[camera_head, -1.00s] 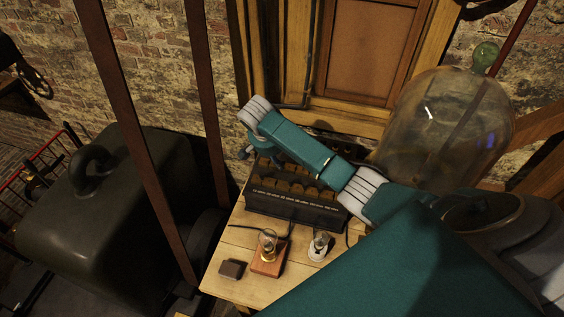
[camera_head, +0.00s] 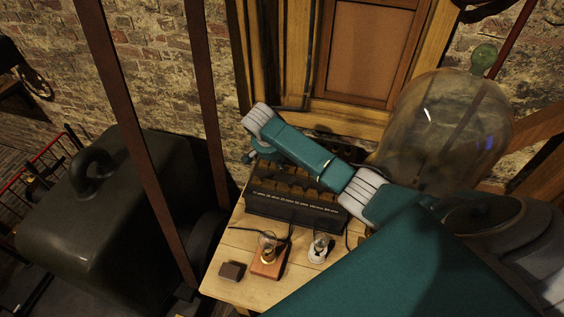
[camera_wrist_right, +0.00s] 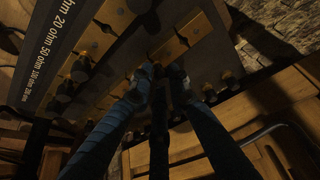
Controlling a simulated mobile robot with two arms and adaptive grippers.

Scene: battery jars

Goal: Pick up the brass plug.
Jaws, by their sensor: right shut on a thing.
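A dark resistance box (camera_head: 292,212) with a row of brass blocks and white lettering stands on the wooden table. My right gripper (camera_head: 250,157) is low over the box's far left side, partly hidden behind my arm. In the right wrist view, my right gripper (camera_wrist_right: 162,72) has its two fingertips closed around a small dark-headed plug, the brass plug (camera_wrist_right: 160,73). Its lower part is hidden, so I cannot tell if it is seated or lifted. Other dark plug heads (camera_wrist_right: 81,68) show beside brass blocks. My left gripper is not in view.
A small brown block (camera_head: 232,271), a lamp on a wooden base (camera_head: 268,262) and a lamp on a white base (camera_head: 319,248) stand in front of the box. A large glass bell jar (camera_head: 440,130) is at the right. Wires run between the box and lamps.

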